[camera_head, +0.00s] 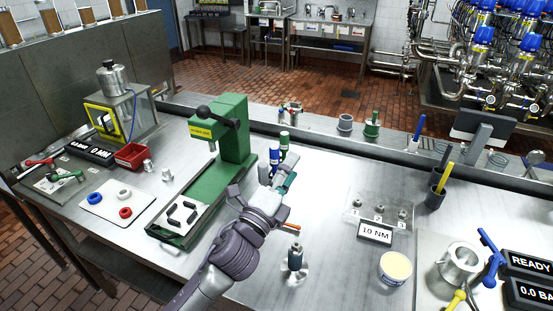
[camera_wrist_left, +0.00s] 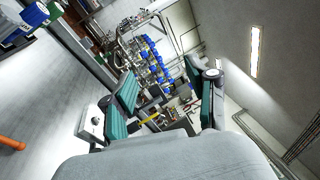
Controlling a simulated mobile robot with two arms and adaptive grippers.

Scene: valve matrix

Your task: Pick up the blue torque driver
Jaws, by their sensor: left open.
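Blue and green shapes also show at the upper left edge of the left wrist view, cut off. Another blue-handled tool (camera_head: 418,125) stands upright at the table's back right. My left gripper (camera_head: 280,176) is open, with teal pads; nothing shows between its fingers (camera_wrist_left: 164,95) in the left wrist view. My right gripper is not in view.
A green press (camera_head: 233,135) stands close left of my left arm. An orange rod (camera_head: 291,226) and a small grey device (camera_head: 295,257) are to its right. A 10 NM display (camera_head: 375,232) and a cream-filled tub (camera_head: 395,268) stand farther right. Some bare tabletop lies between.

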